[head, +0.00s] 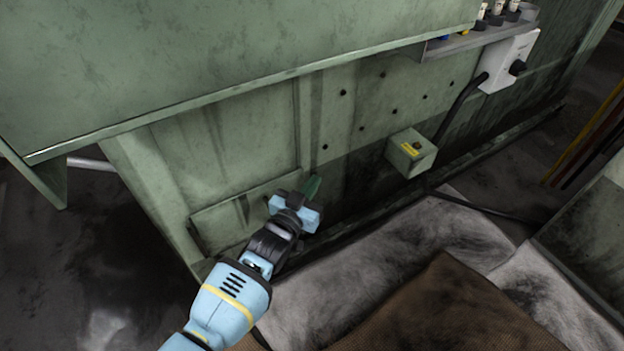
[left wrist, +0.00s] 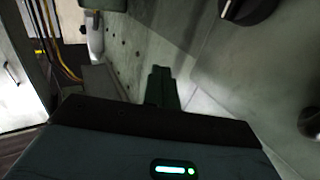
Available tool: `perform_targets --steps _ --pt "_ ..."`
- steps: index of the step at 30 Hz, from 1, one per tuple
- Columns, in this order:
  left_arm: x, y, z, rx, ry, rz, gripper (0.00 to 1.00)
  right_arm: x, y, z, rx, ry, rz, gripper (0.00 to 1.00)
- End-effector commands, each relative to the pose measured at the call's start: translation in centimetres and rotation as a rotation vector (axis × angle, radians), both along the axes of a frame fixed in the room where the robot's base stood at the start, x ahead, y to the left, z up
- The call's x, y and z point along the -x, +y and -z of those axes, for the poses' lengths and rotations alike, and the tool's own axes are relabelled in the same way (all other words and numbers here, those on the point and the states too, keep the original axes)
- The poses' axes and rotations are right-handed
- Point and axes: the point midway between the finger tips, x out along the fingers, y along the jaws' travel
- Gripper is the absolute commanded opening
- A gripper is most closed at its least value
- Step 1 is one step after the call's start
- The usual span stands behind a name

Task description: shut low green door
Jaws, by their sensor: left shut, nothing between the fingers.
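A low green panel (head: 222,222), which looks like the low door, sits at the bottom left of the green machine side in the head view. Its top edge seems to stand slightly proud of the wall; how far it is open I cannot tell. My left gripper (head: 312,188) is at the panel's right end, shut and empty, and its wrist hides part of the panel. Whether the fingers touch it is unclear. The shut fingers (left wrist: 162,85) also show in the left wrist view, beside a pale green surface with a black knob (left wrist: 240,10). My right gripper is out of view.
A large green ledge (head: 230,50) overhangs the machine side. A small green box with a yellow label (head: 411,153) juts out on the right, near a black cable (head: 458,108). Stained pale sheets (head: 345,285) and a brown mat (head: 450,310) cover the floor.

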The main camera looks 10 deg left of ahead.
Motion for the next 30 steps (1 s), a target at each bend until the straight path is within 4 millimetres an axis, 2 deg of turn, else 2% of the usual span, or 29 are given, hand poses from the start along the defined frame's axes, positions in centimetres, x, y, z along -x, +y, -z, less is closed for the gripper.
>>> perform_targets --steps 2,9,15,21,30 --pt "0.5 0.0 -0.3 0.001 -0.001 -0.001 0.00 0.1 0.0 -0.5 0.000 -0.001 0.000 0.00" --pt "4.7 -3.5 -0.3 0.006 0.002 -0.001 0.00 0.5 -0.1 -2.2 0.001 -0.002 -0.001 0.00" --pt "7.0 -5.4 -0.2 0.003 0.001 0.000 0.00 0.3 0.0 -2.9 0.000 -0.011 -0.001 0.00" --pt "8.1 -6.3 -0.1 0.000 -0.001 -0.001 0.00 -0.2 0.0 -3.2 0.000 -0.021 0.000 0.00" --pt "8.2 -6.4 0.0 0.000 0.000 -0.001 0.00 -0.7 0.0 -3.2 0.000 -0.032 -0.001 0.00"
